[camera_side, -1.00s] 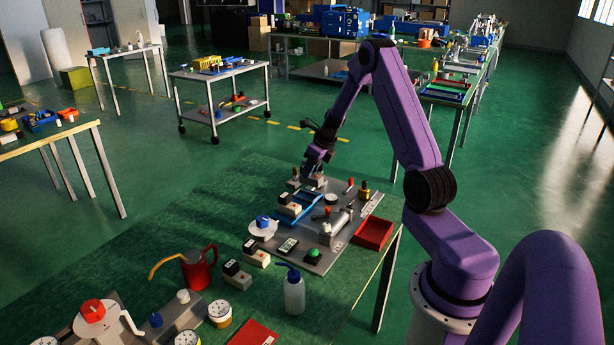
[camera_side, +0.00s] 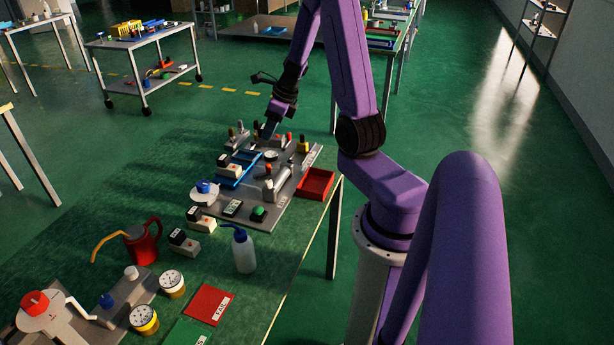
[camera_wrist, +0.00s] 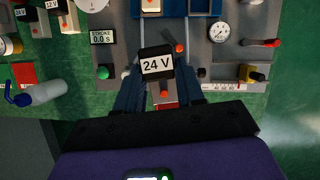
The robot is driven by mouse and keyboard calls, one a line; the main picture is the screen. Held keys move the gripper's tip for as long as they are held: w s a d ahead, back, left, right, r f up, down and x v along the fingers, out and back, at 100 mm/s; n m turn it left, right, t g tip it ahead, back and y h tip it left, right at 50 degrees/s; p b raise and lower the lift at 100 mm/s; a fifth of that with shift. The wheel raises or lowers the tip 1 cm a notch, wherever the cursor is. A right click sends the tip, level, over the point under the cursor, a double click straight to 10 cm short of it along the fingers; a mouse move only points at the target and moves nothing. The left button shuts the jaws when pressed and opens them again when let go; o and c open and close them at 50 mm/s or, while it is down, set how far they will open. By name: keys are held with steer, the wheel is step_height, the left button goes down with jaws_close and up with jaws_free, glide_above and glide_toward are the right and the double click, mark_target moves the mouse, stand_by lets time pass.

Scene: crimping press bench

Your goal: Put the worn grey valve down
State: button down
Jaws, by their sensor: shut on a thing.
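My gripper (camera_wrist: 160,92) is shut on a valve block (camera_wrist: 157,65), with a finger on each side of it. The block has a black top with a white "24 V" label, and a small patch of red shows below it. Most of its body is hidden by the top and the fingers. In the side view my gripper (camera_side: 266,134) is low over the far part of the grey press plate (camera_side: 262,217). I cannot tell there whether the held valve touches the plate.
A blue tray (camera_side: 228,184), a gauge (camera_wrist: 221,32), a "STROKE" display (camera_wrist: 101,38), a green button (camera_wrist: 103,72) and a yellow-black regulator (camera_wrist: 250,75) crowd the plate. A red bin (camera_side: 315,184) stands at its right. A wash bottle (camera_side: 244,252) and red oil can (camera_side: 142,246) stand nearer.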

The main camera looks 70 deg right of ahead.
steer(key=s+a+f+n+g+y, duration=0.1)
steer(key=s+a+n+g+y, duration=0.15)
steer(key=s+n, duration=0.7)
steer(key=s+a+f+n+g+y, duration=0.15)
steer(key=s+a+n, duration=0.25)
steer(key=s+n, duration=0.55)
steer(key=w+d+f+m, duration=0.1)
steer(key=w+d+f, duration=0.1)
steer(key=d, duration=0.1)
steer(key=w+d+f+m, duration=0.1)
steer(key=w+d+f, duration=0.1)
steer(key=d+f, duration=0.1)
steer(key=w+d+f, duration=0.2)
steer(key=d+f, duration=0.1)
steer(key=shift+w+d+f+m+g, duration=0.1)
steer(key=shift+d+f+m+g, duration=0.1)
steer(key=shift+d+m+g, duration=0.15)
steer(key=shift+w+d+f, duration=0.1)
steer(key=shift+d+f, duration=0.05)
steer(key=shift+f, duration=0.05)
steer(key=shift+d+f, duration=0.1)
steer(key=shift+f, duration=1.55)
steer(key=c, duration=0.7)
jaws_free()
steer(key=shift+f, duration=0.1)
